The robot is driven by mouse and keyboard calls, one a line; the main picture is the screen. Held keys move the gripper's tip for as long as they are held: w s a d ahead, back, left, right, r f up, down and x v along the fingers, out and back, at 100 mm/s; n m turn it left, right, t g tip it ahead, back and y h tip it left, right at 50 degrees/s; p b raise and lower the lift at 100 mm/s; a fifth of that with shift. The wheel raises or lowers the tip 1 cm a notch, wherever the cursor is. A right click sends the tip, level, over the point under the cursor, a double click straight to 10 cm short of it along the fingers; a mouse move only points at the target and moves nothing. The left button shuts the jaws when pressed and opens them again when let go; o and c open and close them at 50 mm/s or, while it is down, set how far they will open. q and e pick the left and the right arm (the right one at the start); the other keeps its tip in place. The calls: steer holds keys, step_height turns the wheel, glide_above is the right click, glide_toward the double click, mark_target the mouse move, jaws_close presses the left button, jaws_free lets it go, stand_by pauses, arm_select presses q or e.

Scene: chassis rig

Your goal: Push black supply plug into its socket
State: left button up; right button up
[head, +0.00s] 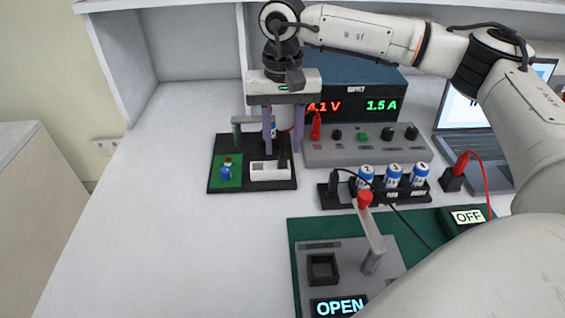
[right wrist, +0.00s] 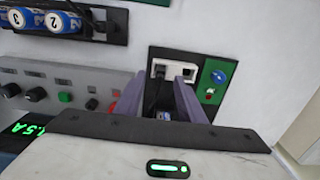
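A black plug (head: 334,181) stands at the left end of the battery rack, with a black cable running right; it also shows at the rack's end in the right wrist view (right wrist: 100,24). A round black fitting (head: 336,134) beside the red plug (head: 315,127) on the supply's front panel may be the socket; I cannot tell. My right gripper (head: 283,150) points down over the small black board, its two fingers apart. A blue-and-white cell (head: 273,131) shows between or behind the fingers, with no clear contact. My left gripper is not in view.
The supply (head: 350,90) stands behind. The rack (head: 400,197) holds several blue cells. The black board (head: 232,150) carries a white holder (head: 270,171). A green mat (head: 292,235) with a lever fixture and OPEN display lies in front. A laptop (head: 490,130) stands right. Left table is clear.

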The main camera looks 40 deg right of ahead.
mark_target(282, 155)
steer(key=shift+f, duration=1.35)
jaws_close()
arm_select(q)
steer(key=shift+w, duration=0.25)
